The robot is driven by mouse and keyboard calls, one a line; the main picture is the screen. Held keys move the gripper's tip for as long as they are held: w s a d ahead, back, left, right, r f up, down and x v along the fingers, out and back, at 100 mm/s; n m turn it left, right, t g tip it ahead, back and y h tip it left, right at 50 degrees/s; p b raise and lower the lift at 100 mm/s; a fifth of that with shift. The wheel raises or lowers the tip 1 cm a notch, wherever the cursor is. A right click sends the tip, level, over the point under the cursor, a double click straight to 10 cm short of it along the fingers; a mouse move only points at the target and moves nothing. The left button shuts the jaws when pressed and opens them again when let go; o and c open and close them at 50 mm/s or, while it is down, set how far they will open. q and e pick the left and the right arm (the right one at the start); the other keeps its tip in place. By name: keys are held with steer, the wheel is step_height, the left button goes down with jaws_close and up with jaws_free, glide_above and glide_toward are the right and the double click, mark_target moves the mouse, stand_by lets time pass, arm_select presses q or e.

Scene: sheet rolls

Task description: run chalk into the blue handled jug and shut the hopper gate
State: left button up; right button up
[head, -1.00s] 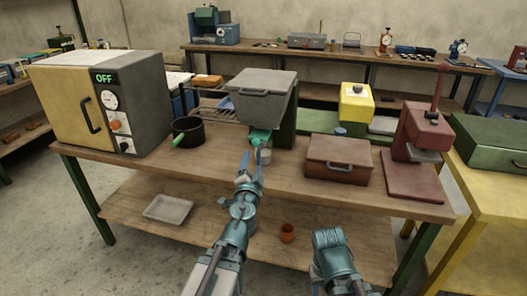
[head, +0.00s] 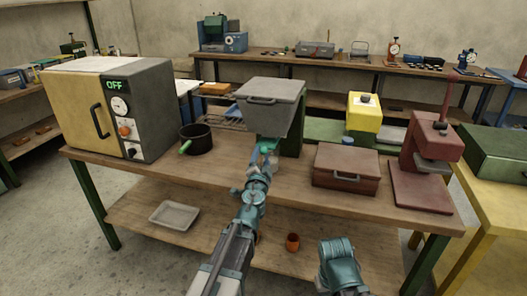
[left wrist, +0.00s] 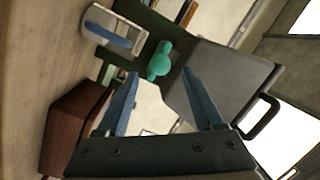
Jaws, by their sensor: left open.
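The grey hopper (head: 270,101) with a bar handle stands on a green stand on the bench; it also shows at the right in the left wrist view (left wrist: 225,85). A green gate knob (left wrist: 159,61) sits beside it, in line with the gap between my fingers. The grey jug with the blue handle (left wrist: 117,38) is at the upper left of the left wrist view; my gripper mostly hides it in the head view. I cannot see its contents. My left gripper (left wrist: 160,75) is open and empty, just short of the knob. My right gripper is out of view.
A black pot with a green handle (head: 200,138) and a yellow-fronted oven (head: 110,105) stand to the left. A dark red box (head: 346,168) and a red press (head: 432,155) stand to the right. The bench front between pot and box is mostly clear.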

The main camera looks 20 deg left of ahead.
mark_target(263, 153)
arm_select(q)
steer(key=w, duration=0.4)
steer(key=w+a, duration=0.1)
steer(key=shift+w, duration=0.4)
jaws_close()
stand_by(1.1)
